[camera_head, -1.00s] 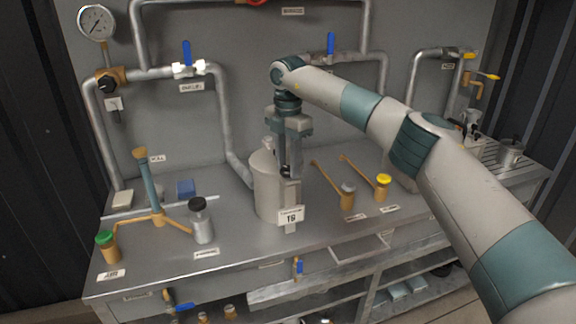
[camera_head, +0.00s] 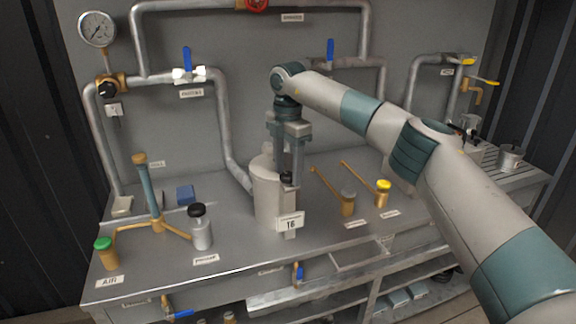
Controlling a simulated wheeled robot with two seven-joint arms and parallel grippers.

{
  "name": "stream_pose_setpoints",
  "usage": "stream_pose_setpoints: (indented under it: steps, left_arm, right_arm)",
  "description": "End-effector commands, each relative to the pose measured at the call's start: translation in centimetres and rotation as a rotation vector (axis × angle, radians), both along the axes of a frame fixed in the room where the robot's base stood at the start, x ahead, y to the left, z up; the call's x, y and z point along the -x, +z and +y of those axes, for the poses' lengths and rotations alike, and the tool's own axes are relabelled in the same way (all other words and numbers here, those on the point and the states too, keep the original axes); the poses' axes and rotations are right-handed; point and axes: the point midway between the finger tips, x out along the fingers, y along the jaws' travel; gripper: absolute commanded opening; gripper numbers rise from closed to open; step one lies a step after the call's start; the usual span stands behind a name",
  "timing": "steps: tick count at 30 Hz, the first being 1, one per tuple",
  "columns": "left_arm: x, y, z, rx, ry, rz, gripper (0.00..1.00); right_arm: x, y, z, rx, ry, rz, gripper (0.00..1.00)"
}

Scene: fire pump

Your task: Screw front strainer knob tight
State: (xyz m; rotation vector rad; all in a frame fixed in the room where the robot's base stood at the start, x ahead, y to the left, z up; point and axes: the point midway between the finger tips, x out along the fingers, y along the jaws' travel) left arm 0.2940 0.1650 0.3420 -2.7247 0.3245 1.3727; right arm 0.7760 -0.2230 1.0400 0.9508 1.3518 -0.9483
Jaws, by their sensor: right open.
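My right gripper (camera_head: 289,170) points straight down over the front of the strainer. Its two fingers are spread, one on each side of the knob; I cannot tell whether either touches it. My left gripper is not in view.
A black-capped bottle (camera_head: 201,228) and a blue upright pipe (camera_head: 150,190) with a green-capped branch (camera_head: 105,252) stand at left. Pipes and a gauge (camera_head: 98,29) line the back wall.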

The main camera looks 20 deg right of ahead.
Motion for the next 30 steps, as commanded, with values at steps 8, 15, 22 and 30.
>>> stream_pose_setpoints:
  steps: [8, 15, 22, 30]
  left_arm:
    - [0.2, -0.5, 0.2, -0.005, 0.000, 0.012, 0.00]
    - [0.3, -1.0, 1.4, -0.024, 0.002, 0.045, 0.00]
    - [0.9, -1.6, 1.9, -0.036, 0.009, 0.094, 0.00]
    - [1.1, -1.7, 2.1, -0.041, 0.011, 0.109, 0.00]
  right_arm:
    - [0.0, 1.0, 0.1, 0.000, 0.001, 0.000, 0.52]
    - [0.0, 4.4, 0.1, -0.001, 0.000, -0.002, 0.52]
    - [0.0, 9.1, 0.0, -0.001, -0.002, -0.003, 0.52]
    - [0.0, 14.4, 0.0, -0.001, -0.002, -0.002, 0.52]
